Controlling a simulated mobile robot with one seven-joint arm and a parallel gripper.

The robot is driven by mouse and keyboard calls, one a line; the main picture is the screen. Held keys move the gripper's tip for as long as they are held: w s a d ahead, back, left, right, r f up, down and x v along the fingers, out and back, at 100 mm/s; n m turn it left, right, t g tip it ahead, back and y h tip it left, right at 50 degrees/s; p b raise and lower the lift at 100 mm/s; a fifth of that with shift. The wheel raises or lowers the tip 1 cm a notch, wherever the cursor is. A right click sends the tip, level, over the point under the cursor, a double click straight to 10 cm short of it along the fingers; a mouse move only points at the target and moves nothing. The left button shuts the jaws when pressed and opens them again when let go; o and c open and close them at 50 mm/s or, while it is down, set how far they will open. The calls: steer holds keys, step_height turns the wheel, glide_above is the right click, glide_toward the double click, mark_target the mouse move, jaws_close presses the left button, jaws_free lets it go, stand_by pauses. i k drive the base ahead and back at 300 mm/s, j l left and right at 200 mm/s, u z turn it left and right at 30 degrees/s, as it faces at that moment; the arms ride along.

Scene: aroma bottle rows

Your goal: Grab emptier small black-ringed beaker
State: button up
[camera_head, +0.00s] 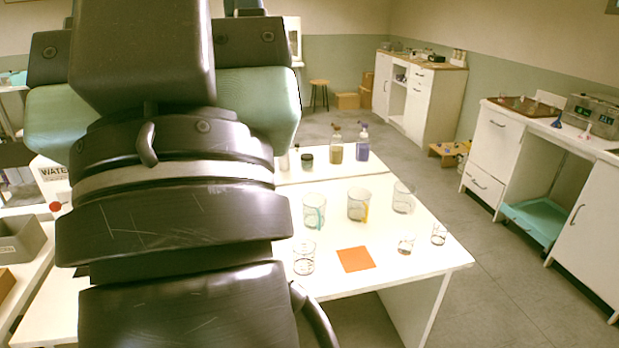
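Several clear beakers stand on the white table (437,255) right of my arm. Small ones are a front-left beaker (304,258) with dark lines around it, a beaker (405,243) at the right, and a beaker (438,234) near the right edge. Ring colours and fill levels of the small beakers are too small to tell surely. Larger beakers stand behind: one with a teal mark (314,212), one with a yellow mark (357,205), one clear (403,198). My arm fills the left of the view; my gripper is not in view.
An orange square (355,259) lies flat among the small beakers. A brown bottle (336,148), a blue bottle (362,145) and a dark jar (307,160) stand at the back. Counters line the right wall, with open floor (500,280) between.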

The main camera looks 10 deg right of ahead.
mark_target(440, 232)
steer(key=i+l, duration=1.05)
steer(key=i+l+z, duration=0.15)
steer(key=i+l, duration=0.85)
steer(key=i, duration=0.1)
